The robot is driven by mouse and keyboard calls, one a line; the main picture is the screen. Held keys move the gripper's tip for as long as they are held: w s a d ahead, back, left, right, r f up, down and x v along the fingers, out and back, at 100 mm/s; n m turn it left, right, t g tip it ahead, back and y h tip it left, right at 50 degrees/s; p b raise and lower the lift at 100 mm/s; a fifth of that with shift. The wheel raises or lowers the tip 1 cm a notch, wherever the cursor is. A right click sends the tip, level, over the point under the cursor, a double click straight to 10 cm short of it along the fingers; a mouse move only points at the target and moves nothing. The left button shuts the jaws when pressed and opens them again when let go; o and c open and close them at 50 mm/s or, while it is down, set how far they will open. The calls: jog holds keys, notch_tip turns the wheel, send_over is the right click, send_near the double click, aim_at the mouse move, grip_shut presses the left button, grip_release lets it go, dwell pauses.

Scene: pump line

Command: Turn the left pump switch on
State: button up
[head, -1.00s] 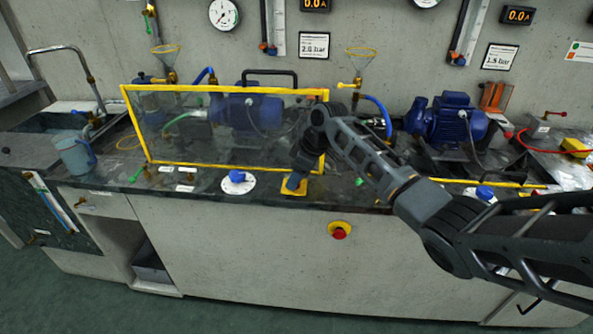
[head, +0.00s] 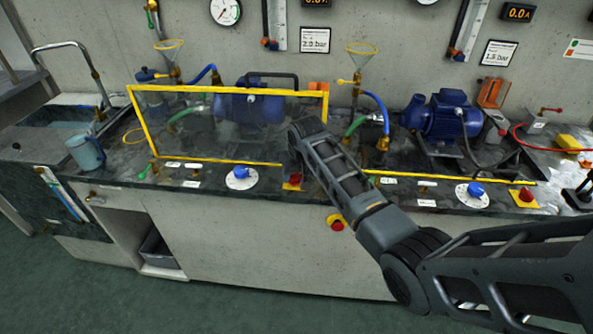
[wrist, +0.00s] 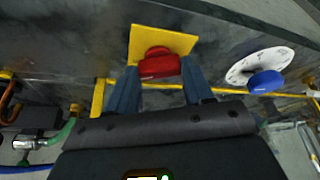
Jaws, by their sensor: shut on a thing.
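The left pump switch is a red knob (wrist: 158,65) on a yellow plate (wrist: 179,42) in the wrist view. In the head view the yellow plate (head: 289,187) shows on the counter's front edge, partly covered by my arm. My gripper (wrist: 160,76) has its two blue-grey fingers on either side of the red knob and is shut on it. In the head view my forearm hides most of the gripper. The left pump (head: 250,106) is blue and stands behind a clear guard with a yellow frame (head: 205,160).
A blue knob on a white dial (head: 241,178) is left of the switch. A red emergency button (head: 336,224) is on the cabinet front below. The right pump (head: 440,117), another blue dial (head: 474,194) and another red switch (head: 525,196) are to the right. A jug (head: 86,153) stands at left.

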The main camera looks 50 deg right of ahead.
jog(key=m, duration=0.2)
jog(key=m+g+h, duration=0.1)
jog(key=m, duration=0.1)
jog(key=shift+w+a+m+h, duration=0.1)
jog(key=shift+w+m+h, duration=0.05)
jog(key=shift+m+h, duration=0.2)
jog(key=shift+r+m, duration=0.1)
jog(key=shift+m, duration=0.15)
jog(key=o, duration=1)
jog(key=shift+o, duration=0.2)
jog(key=v, duration=0.7)
jog(key=shift+r+b, duration=0.3)
jog(key=shift+b, duration=0.1)
